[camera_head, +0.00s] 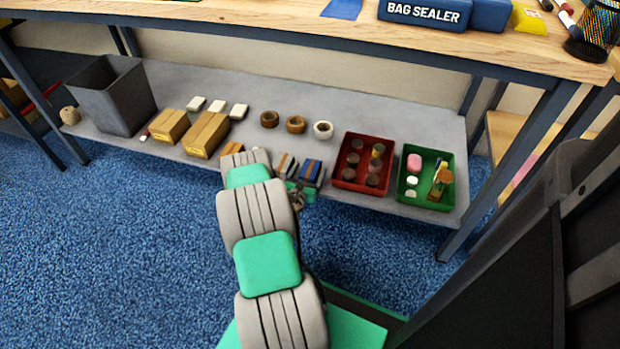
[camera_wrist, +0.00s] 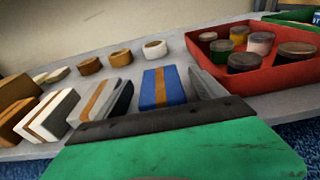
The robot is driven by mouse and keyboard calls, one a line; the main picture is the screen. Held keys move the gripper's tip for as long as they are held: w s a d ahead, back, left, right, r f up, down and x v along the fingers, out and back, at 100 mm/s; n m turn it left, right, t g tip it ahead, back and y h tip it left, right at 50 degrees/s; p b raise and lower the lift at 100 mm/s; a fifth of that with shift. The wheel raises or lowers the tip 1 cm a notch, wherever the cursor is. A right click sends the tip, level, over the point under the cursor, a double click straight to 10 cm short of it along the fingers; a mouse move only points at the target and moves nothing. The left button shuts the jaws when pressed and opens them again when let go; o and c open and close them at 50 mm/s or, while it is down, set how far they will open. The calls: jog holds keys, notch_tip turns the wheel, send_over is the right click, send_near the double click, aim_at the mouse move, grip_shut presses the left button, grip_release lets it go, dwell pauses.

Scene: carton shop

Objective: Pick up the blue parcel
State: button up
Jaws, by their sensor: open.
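The blue parcel (camera_head: 311,170) is a small blue box with an orange-brown stripe, near the front edge of the grey lower shelf. In the wrist view the blue parcel (camera_wrist: 150,88) shows ahead of my green palm, between the two fingers in the picture. My gripper (camera_wrist: 165,90) is open and empty. In the head view my gripper (camera_head: 299,190) is at the shelf's front edge, close to the parcel and partly hidden by my arm. I cannot tell whether the fingers are beside the parcel or short of it.
Striped pale parcels (camera_wrist: 48,118) stand close on the left. A red tray (camera_head: 338,181) of round jars is close on the right, with a green tray (camera_head: 448,208) beyond. Rolls of tape (camera_head: 296,124) lie behind. The wooden workbench top (camera_head: 270,20) is overhead.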

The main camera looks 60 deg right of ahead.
aim_at(313, 163)
jog(key=x, duration=0.1)
jog(key=b+x, duration=0.1)
jog(key=x, duration=0.2)
jog(key=shift+d+f+b, duration=0.2)
jog(key=shift+f+b, duration=0.1)
jog(key=shift+b, duration=0.1)
jog(key=shift+w+d, duration=0.1)
jog(key=shift+d, duration=0.15)
jog(key=shift+r, duration=0.1)
jog(key=c, duration=1.7)
